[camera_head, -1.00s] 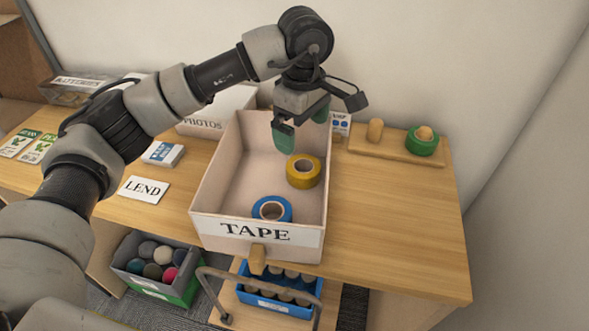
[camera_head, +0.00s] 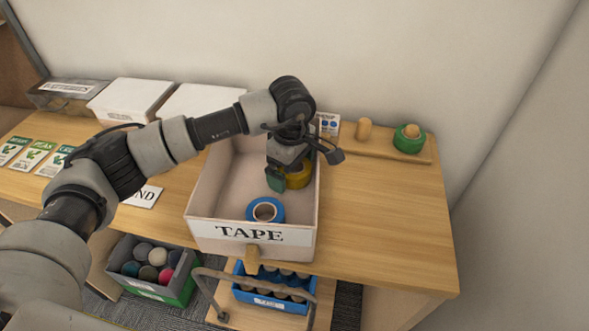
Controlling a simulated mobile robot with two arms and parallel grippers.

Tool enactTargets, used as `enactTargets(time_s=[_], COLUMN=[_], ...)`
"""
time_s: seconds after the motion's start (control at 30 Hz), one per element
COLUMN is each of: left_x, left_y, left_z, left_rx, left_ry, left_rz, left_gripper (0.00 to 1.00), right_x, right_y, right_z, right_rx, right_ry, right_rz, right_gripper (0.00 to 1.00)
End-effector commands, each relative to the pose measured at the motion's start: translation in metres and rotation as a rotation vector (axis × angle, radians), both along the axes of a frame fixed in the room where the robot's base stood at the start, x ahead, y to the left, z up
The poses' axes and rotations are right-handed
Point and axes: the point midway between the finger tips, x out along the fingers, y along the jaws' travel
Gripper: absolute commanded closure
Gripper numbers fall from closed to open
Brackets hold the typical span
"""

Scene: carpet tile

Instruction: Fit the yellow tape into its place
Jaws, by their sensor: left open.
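The yellow tape (camera_head: 299,179) lies in the back right of the open box labelled TAPE (camera_head: 205,213), partly hidden by my left gripper. A blue tape roll (camera_head: 265,210) lies in the front of the same box. My left gripper (camera_head: 278,180), with green fingertips, is open and down inside the box at the yellow tape. Whether a finger touches the tape is unclear. A wooden peg board (camera_head: 384,148) stands at the back right of the table. Its left peg (camera_head: 363,129) is bare and its right peg carries a green tape roll (camera_head: 408,140). My right gripper is out of view.
A small card (camera_head: 328,124) stands behind the box. The table's right side (camera_head: 385,215) is clear. Crates with balls (camera_head: 150,262) and bottles (camera_head: 272,288) sit below the front edge.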

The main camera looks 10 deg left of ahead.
Motion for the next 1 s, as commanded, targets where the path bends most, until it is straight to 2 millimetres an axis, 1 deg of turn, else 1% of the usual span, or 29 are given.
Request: enactTargets(time_s=[0.07,0.17,0.4,0.47,0.67,0.77,0.87,1.0], left_x=[0.0,0.0,0.0,0.0,0.0,0.001,0.001,0.001], left_y=[0.0,0.0,0.0,0.0,0.0,0.0,0.0,0.0], left_z=[0.0,0.0,0.0,0.001,0.002,0.011,0.029,0.058], left_rx=[0.0,0.0,0.0,0.0,0.0,0.0,0.0,-0.001], left_ry=[0.0,0.0,0.0,0.0,-0.001,-0.003,-0.004,-0.005], left_rz=[0.0,0.0,0.0,0.0,0.0,0.0,-0.001,-0.001], left_gripper=[0.0,0.14,0.51,0.57,0.57,0.57,0.57,0.57], right_x=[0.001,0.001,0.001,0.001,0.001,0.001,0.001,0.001], right_y=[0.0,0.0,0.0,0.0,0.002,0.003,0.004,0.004], right_z=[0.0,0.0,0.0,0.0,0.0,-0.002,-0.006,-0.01], right_rx=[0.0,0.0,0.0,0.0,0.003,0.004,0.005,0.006], right_ry=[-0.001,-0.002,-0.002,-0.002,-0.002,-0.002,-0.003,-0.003], right_rz=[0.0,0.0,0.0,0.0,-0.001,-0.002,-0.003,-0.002], right_gripper=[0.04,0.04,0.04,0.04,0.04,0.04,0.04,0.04])
